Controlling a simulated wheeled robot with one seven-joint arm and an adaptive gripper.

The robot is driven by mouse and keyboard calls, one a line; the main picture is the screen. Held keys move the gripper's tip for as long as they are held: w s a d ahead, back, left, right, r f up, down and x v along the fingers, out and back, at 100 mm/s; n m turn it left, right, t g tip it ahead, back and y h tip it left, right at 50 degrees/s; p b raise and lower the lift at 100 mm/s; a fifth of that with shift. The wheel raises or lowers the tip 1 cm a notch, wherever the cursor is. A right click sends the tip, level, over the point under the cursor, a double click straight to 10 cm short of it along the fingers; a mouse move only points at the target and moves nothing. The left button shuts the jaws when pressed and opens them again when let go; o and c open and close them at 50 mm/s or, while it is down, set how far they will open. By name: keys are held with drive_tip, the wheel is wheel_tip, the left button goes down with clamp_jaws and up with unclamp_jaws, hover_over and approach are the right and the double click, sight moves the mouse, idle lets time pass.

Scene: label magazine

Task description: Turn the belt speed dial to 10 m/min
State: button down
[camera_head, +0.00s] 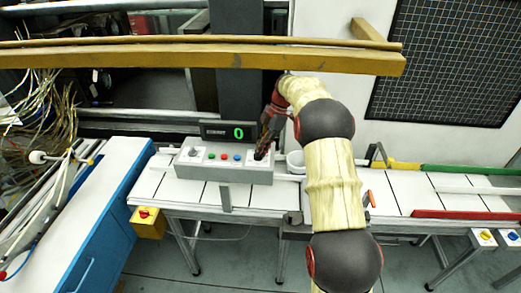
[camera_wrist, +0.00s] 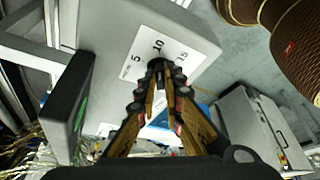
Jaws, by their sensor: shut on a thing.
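The grey control box (camera_head: 222,172) stands on the white conveyor. Its display (camera_head: 228,131) shows a green 0. My gripper (camera_head: 263,150) reaches down onto the right end of the box. In the wrist view the white scale plate (camera_wrist: 190,62) bears 5, 10 and 15. My gripper (camera_wrist: 158,72) is shut on the dark belt speed dial (camera_wrist: 156,62) at that plate, with its tips below the 10. The fingers hide most of the dial, and I cannot tell where its pointer stands.
Coloured buttons (camera_head: 223,156) line the middle of the box top, and another dial (camera_head: 193,152) is at its left end. A white tub (camera_head: 296,162) stands just right of the box.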

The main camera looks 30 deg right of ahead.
drive_tip(key=c, duration=1.9)
unclamp_jaws()
drive_tip(key=shift+d+r, duration=0.2)
drive_tip(key=shift+r, duration=0.05)
drive_tip(key=d, duration=1.2)
drive_tip(key=shift+s+d+r, duration=0.1)
drive_tip(key=shift+s+r, duration=0.15)
drive_tip(key=shift+s, duration=0.15)
